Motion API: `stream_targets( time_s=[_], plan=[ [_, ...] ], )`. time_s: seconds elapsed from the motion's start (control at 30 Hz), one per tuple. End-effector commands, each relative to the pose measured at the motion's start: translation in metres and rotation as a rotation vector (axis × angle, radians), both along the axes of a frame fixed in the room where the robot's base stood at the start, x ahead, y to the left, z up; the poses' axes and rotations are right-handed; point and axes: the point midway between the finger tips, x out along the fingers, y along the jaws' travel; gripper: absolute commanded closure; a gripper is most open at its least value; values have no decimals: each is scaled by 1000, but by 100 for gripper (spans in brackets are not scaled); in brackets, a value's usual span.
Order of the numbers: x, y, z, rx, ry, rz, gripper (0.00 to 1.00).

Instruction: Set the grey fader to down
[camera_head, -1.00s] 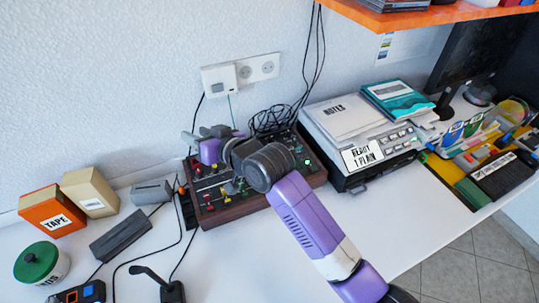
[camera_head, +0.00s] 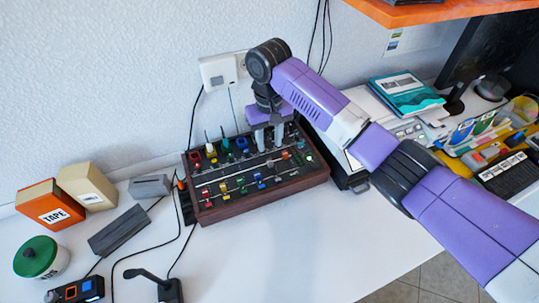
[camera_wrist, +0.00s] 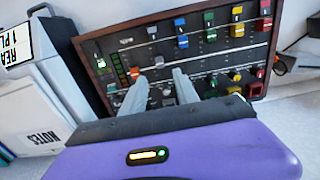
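The dark mixer panel (camera_head: 285,187) with wooden sides lies on the white desk, and it also shows in the wrist view (camera_wrist: 104,62). My gripper (camera_head: 268,128) points down over the far right part of the panel. Its two pale fingers are apart in the wrist view (camera_wrist: 159,76), with nothing seen held. What lies right between and under the fingers is partly hidden.
An orange-red cap (camera_wrist: 135,72) is close to the left finger in the wrist view. Upright coloured controls stand along the panel's far row. A desk microphone (camera_head: 168,290) stands front left. Bare desk lies in front.

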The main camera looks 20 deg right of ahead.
Motion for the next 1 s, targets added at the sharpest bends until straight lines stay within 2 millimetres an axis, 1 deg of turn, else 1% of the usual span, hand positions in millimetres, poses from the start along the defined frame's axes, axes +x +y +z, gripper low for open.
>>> stream_targets(
  time_s=[0.17,0.3,0.5,0.63,0.87,0.9,0.97,1.0],
  plan=[
    [-1,-1,-22,0,2,-5,64],
    [-1,0,-45,0,1,-4,64],
    [0,0,-68,0,-1,-3,64],
    [0,0,-74,1,-4,-2,64],
    [0,0,-75,1,-4,-2,64],
    [0,0,-75,1,-4,-2,66],
    [0,0,-75,1,-4,-2,77],
    [0,0,-75,1,-4,-2,85]
  ],
)
